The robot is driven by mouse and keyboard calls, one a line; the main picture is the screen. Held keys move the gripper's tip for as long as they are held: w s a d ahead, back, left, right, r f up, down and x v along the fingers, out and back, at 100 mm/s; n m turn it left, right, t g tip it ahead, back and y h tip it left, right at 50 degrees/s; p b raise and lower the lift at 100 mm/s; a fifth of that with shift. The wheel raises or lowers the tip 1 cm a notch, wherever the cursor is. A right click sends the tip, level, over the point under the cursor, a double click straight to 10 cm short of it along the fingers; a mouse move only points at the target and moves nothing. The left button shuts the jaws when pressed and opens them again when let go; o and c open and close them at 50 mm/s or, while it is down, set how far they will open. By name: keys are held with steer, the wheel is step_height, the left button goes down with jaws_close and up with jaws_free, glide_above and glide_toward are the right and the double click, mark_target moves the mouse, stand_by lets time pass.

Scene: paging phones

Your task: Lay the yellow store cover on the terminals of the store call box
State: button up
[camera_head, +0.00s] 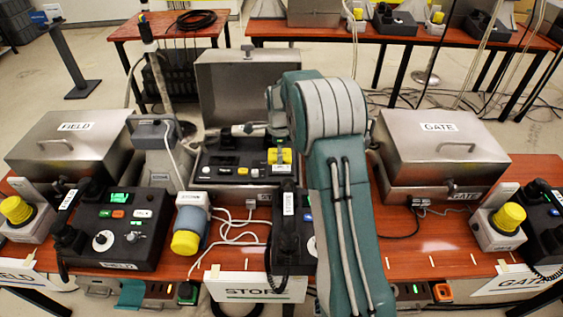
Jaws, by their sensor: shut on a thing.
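The store call box (234,194) stands at the middle of the red table with its steel lid (250,85) raised. Its black panel (220,172) shows keys and small lights. A small yellow piece, which looks like the yellow store cover (280,156), is at the panel's right part. My gripper (278,145) is just above it, partly hidden by my arm, and is shut on it. I cannot tell whether the cover touches the panel or is just above it. The terminals cannot be made out.
Closed steel FIELD (72,168) and GATE (440,165) boxes stand on either side. A grey device (158,145) stands close left of the store box.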

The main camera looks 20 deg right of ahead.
mark_target(281, 167)
steer(key=f, duration=0.1)
steer(key=w+d+f, duration=0.1)
steer(key=w+f, duration=0.1)
steer(key=shift+d, duration=0.35)
steer(key=shift+w+f, duration=0.2)
steer(key=shift+f, duration=0.1)
steer(key=shift+w+a+f, duration=0.1)
steer(key=shift+w+f, duration=0.15)
steer(key=shift+f, duration=0.1)
step_height(281, 167, down, 3)
steer(key=shift+a+r, duration=0.1)
steer(key=shift+r, duration=0.1)
steer(key=shift+f, duration=0.25)
steer(key=shift+d, duration=0.4)
steer(key=o, duration=1)
steer(key=shift+o, duration=0.2)
steer(key=shift+a, duration=0.25)
